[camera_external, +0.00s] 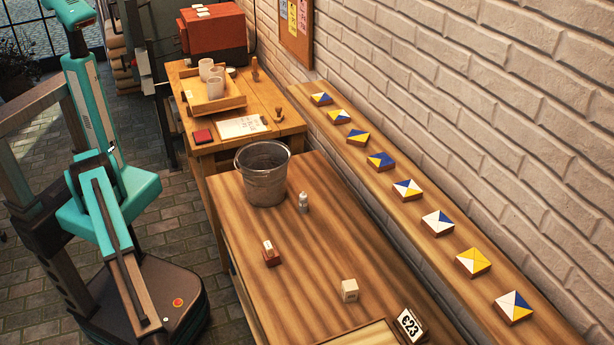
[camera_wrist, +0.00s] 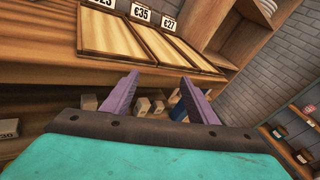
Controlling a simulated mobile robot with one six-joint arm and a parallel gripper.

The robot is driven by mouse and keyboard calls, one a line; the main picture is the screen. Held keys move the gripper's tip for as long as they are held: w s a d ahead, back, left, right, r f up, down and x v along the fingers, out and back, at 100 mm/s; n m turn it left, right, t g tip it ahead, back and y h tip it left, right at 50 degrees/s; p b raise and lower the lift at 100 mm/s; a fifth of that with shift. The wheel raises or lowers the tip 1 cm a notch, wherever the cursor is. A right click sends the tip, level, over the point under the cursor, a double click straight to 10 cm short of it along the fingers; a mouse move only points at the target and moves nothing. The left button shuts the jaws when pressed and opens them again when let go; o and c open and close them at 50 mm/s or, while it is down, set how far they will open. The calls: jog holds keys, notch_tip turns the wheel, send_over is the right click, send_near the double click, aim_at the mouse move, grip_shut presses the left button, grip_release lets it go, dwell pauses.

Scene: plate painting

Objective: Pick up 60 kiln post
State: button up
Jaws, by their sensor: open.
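My gripper (camera_wrist: 160,80) shows in the wrist view as two purple fingers spread apart with nothing held between them. Beyond and below the fingers, several small pale blocks (camera_wrist: 88,102) stand on a low shelf under the table; their faces are too small to read. At the left edge of the wrist view is a block marked 30 (camera_wrist: 8,128). No block readable as 60 shows in either view. In the external view a pale cube (camera_external: 349,290) stands on the table, its marking unreadable. The gripper cannot be made out in the external view.
Price-tagged wooden trays (camera_wrist: 150,42) lie on the tabletop beyond my fingers. Painted tiles (camera_external: 438,223) line the wall ledge. Jars (camera_wrist: 280,132) sit at right.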

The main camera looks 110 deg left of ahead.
aim_at(344, 288)
jog(key=w+a+r+y, duration=0.1)
jog(key=a, duration=0.2)
jog(key=w+a+r, duration=0.1)
jog(key=a+r, duration=0.1)
jog(key=a, duration=0.1)
jog(key=w+a+r+y, duration=0.1)
jog(key=w+a+r, duration=0.1)
jog(key=a, duration=0.1)
jog(key=shift+a+r+y+b, duration=0.1)
jog(key=shift+a+y+b, duration=0.05)
jog(key=shift+y+b, duration=0.2)
jog(key=s+a+y+b, duration=0.1)
jog(key=a, duration=0.6)
jog(key=s+a+f+y+b, duration=0.1)
jog(key=a, duration=0.7)
jog(key=s+a+f+n+y+b, duration=0.1)
jog(key=a, duration=0.7)
jog(key=shift+a+g+y+b, duration=0.25)
jog(key=shift+g+y+b, duration=0.1)
jog(key=shift+g, duration=0.05)
jog(key=shift+w, duration=0.1)
jog(key=x, duration=0.7)
jog(key=shift+w+a+p, duration=0.25)
jog(key=shift+w+p, duration=0.1)
jog(key=shift+p, duration=0.05)
jog(key=shift+w+a, duration=0.15)
jog(key=shift+w, duration=0.05)
